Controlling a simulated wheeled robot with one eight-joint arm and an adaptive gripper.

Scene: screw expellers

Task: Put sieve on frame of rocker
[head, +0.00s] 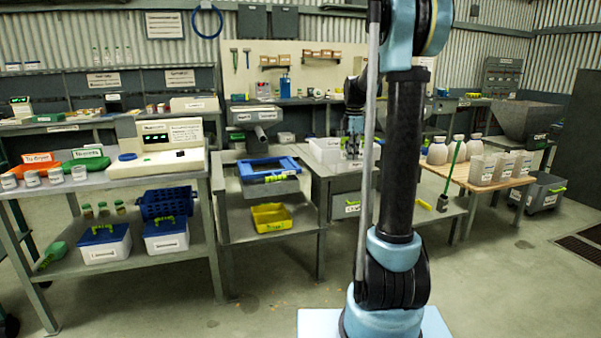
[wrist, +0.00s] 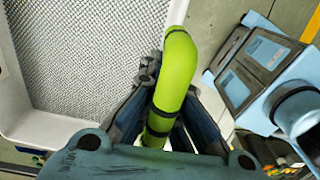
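My gripper (wrist: 160,112) is around a thick bright green handle in the wrist view, with its dark fingers close against both sides. The handle belongs to the sieve (wrist: 90,50), a pale wire mesh in a white rim, which fills the left of that view. In the head view my gripper (head: 354,130) is at the middle bench, beside a white-walled tray-like thing (head: 324,151); I cannot tell if this is the sieve. A blue rectangular frame (head: 250,177), which looks like the rocker, stands on the bench left of my gripper. Its green-marked front faces me.
A yellow tray (head: 271,217) lies on the shelf below the blue frame. A control box (head: 170,143) stands on the left bench. My arm hides part of the middle bench.

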